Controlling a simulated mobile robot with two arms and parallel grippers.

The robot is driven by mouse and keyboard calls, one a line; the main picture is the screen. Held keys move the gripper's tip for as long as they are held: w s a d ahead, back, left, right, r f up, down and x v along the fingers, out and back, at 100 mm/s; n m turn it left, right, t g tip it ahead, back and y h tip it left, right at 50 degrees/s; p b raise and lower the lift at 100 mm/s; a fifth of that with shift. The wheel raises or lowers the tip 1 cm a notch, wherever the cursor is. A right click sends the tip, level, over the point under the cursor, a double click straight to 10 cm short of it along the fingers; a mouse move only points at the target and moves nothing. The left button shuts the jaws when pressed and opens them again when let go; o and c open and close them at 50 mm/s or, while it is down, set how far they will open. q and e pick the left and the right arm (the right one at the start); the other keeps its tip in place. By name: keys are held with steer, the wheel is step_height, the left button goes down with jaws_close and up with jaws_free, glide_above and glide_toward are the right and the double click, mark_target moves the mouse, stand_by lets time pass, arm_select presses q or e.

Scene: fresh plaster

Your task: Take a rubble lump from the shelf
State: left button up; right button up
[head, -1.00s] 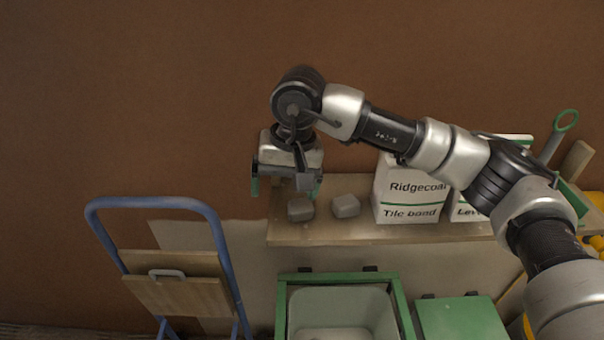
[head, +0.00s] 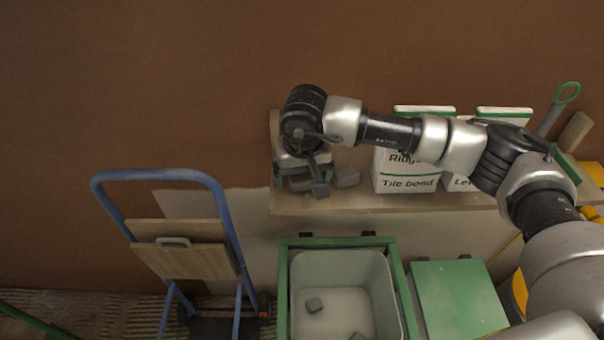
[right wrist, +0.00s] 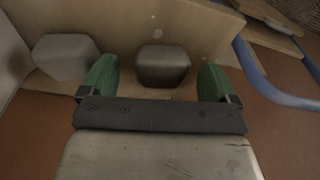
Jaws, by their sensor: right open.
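Two grey rubble lumps rest on the wooden shelf (head: 400,203). One lump (right wrist: 163,64) lies between the spread green fingertips of my right gripper (right wrist: 158,80) in the right wrist view. My right gripper (head: 303,180) is open over the shelf's left end and mostly hides the first lump in the head view. Whether the fingers touch it I cannot tell. My left gripper is out of view.
A blue hand truck (head: 222,220) stands at left.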

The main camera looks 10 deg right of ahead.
steer(key=shift+w+f, duration=0.1)
steer(key=shift+f, duration=0.25)
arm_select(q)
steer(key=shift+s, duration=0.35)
arm_select(e)
steer(key=c, duration=1.1)
steer(key=shift+r, duration=0.15)
